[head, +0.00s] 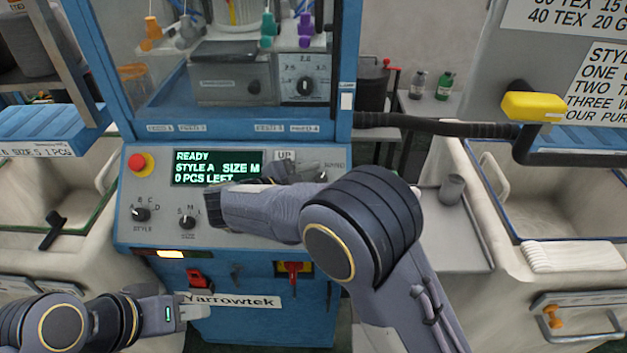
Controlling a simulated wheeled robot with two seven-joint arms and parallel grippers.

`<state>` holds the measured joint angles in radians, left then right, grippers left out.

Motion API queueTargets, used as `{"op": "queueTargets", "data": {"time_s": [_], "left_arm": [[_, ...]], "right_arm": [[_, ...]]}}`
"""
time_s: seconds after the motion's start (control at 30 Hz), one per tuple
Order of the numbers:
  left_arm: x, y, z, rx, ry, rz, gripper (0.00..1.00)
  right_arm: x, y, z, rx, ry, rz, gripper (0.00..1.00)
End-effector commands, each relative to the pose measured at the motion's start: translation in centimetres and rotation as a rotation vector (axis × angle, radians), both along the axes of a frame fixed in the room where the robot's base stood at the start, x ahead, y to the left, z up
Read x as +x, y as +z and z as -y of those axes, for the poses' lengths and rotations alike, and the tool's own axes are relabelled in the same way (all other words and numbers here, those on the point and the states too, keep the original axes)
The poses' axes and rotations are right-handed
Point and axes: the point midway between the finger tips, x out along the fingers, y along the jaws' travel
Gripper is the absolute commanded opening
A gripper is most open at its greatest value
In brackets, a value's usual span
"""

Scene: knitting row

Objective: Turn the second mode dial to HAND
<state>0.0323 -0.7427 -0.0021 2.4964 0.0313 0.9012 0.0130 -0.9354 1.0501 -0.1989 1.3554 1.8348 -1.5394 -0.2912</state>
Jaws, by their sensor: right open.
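A blue knitting machine has a grey control panel (150,192) in the middle of the head view. At the panel's right end a dark dial (322,174) shows partly beside my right gripper (297,170); small lettering sits by it, too small to read surely. My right arm covers the panel below it, so the dial's setting is hidden. My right gripper is open at the panel, near that dial; I cannot tell whether it touches. My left gripper (200,308) is low at the left, in front of the machine's lower front, apart from the panel; its jaw gap is unclear.
The panel also has a red stop button (141,163), a lit display (217,168) reading READY, a style dial (140,214) and a size dial (187,222). A red switch (198,280) is below. A black bar (430,127) crosses at the right.

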Motion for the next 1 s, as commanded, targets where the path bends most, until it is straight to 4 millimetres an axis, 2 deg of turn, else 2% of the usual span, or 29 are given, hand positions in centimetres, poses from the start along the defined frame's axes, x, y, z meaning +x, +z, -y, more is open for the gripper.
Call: {"op": "queueTargets", "data": {"time_s": [0.17, 0.5, 0.67, 1.0], "left_arm": [[0.0, -0.3, 0.0, 0.0, 0.0, 0.0, 0.36], [0.0, -0.9, 0.0, 0.0, 0.0, 0.0, 0.36], [0.0, -1.0, 0.0, 0.0, 0.0, 0.0, 0.36], [0.0, -1.0, 0.0, 0.0, 0.0, 0.0, 0.36]], "right_arm": [[-0.9, 0.3, -1.2, 0.002, 0.004, 0.001, 0.49], [-4.2, 1.9, -5.1, 0.002, 0.002, 0.001, 0.49], [-4.8, 2.3, -5.7, 0.001, 0.0, 0.0, 0.49], [-4.8, 2.3, -5.7, 0.0, 0.0, 0.0, 0.49]]}}
